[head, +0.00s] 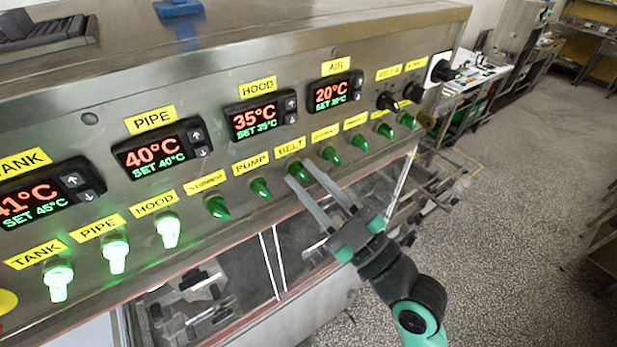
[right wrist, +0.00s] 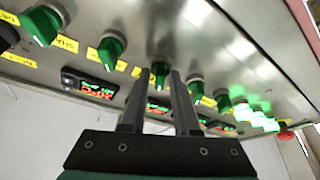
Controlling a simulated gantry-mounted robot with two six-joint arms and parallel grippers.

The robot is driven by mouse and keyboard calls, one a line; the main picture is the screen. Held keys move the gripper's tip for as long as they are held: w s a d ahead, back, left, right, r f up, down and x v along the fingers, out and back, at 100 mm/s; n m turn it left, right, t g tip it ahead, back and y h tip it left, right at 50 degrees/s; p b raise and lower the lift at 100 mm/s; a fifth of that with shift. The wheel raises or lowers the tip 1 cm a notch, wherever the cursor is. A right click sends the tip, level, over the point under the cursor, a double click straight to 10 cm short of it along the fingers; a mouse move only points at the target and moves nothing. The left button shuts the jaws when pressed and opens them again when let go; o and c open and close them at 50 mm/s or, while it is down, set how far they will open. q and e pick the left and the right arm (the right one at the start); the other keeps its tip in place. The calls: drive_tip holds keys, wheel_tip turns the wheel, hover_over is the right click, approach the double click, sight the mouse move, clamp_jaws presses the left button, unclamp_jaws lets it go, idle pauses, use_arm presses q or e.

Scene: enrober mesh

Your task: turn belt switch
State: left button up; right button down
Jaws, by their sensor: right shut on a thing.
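The belt switch (head: 297,170) is a green knob under the yellow BELT label (head: 290,146) on the steel panel. It looks unlit. My right gripper (head: 301,172) reaches up to it from the lower right, with one finger on each side, shut on the knob. In the right wrist view the knob (right wrist: 160,69) sits between the two grey fingertips (right wrist: 160,77). The fingers partly cover the knob, so its exact angle is hard to read. My left gripper is not in view.
The unlit pump knob (head: 260,189) is just left, and another green knob (head: 331,156) is close on the right. Lit tank (head: 57,280), pipe (head: 116,254) and hood (head: 168,230) switches stand further left. Temperature displays (head: 257,118) sit above. Open floor lies right.

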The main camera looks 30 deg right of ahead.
drive_tip(key=m+h+p, duration=0.1)
drive_tip(key=m, duration=0.1)
drive_tip(key=m+h+p, duration=0.1)
drive_tip(key=m+p, duration=0.1)
drive_tip(key=m+t+h+p, duration=0.1)
drive_tip(key=m, duration=0.1)
drive_tip(key=shift+a+r+m+p, duration=0.2)
drive_tip(key=shift+r+m+p, duration=0.1)
drive_tip(key=shift+p, duration=0.1)
drive_tip(key=shift+f+m+h, duration=0.1)
drive_tip(key=shift+m+h, duration=0.2)
drive_tip(key=shift+m, duration=0.3)
drive_tip(key=shift+f+m+h, duration=0.2)
drive_tip(key=shift+m+h, duration=0.2)
drive_tip(key=shift+m, duration=0.2)
drive_tip(key=shift+a+m+h+b, duration=0.1)
drive_tip(key=shift+m+h+b, duration=0.9)
drive_tip(key=shift+m+b, duration=0.8)
drive_tip(key=shift+a+m+h+b, duration=0.1)
drive_tip(key=shift+m+h+b, duration=1.1)
drive_tip(key=shift+m, duration=0.9)
drive_tip(key=c, duration=0.9)
unclamp_jaws()
